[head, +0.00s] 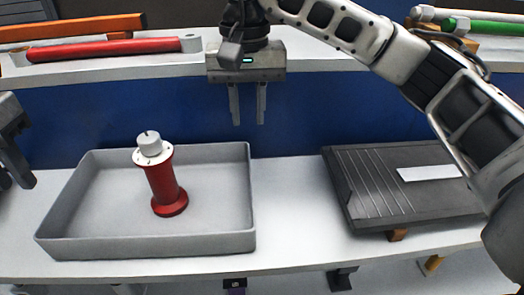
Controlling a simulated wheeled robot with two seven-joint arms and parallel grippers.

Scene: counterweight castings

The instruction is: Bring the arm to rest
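My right gripper (248,118) hangs with its fingers pointing down, in front of the blue back panel. Its two fingers are apart with nothing between them. It is above the back right corner of the grey tray and touches nothing that I can see. My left gripper (15,178) is only partly in view at the left edge, left of the tray; its opening cannot be made out. A red spool-shaped casting (163,185) with a white top flange and a grey knob stands in the grey tray (150,245), leaning slightly in the picture.
A dark ribbed plate (370,190) with a white label lies at the right of the white bench (295,215). The shelf (120,67) behind holds an orange bar (70,29), a red bar (105,48) and a green bar (495,28). Bench between tray and plate is clear.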

